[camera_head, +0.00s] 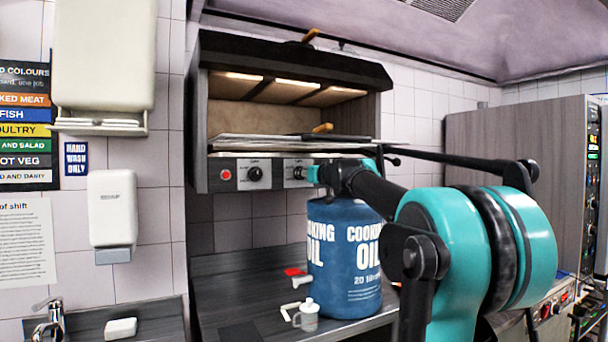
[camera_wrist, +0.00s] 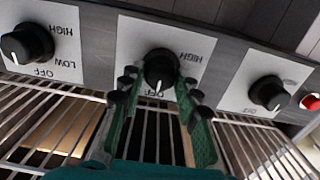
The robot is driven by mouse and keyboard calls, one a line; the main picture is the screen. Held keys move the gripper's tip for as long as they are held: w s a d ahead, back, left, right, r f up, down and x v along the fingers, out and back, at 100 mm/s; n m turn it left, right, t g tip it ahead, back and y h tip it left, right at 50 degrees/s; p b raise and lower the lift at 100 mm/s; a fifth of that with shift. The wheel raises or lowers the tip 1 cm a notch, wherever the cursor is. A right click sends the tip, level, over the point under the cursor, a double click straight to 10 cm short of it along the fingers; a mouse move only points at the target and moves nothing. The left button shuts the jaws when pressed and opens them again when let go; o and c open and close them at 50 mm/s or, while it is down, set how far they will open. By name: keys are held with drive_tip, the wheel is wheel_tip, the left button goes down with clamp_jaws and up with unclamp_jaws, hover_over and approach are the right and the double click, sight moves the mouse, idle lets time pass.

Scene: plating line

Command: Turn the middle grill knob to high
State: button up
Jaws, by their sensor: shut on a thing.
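The middle grill knob (camera_wrist: 160,68) is black and round on a white plate lettered HIGH and OFF. Its white mark points toward OFF in the wrist view. My gripper (camera_wrist: 160,88) has its green fingers on either side of this knob, shut on it. In the head view the middle knob (camera_head: 299,173) shows at the tip of my gripper (camera_head: 314,174), partly hidden by it. The grill (camera_head: 205,130) is dark, with glowing elements under its hood.
Another knob (camera_wrist: 27,43) is left and a third (camera_wrist: 268,92) right in the wrist view, near a red button (camera_wrist: 310,102). Grill bars (camera_wrist: 50,105) lie close by. A blue cooking oil drum (camera_head: 345,265) stands under my arm. A white jug (camera_head: 307,315) stands beside it.

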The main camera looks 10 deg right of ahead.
drive_tip(key=n, duration=2.3)
drive_tip(key=shift+a+f+n, duration=0.15)
drive_tip(key=shift+f+n, duration=0.1)
drive_tip(key=shift+n, duration=0.15)
idle(0.4)
drive_tip(key=o, duration=1.1)
drive_tip(key=shift+o, duration=0.2)
drive_tip(key=shift+s, duration=0.1)
drive_tip(key=v, duration=1.1)
drive_tip(key=shift+s, duration=0.35)
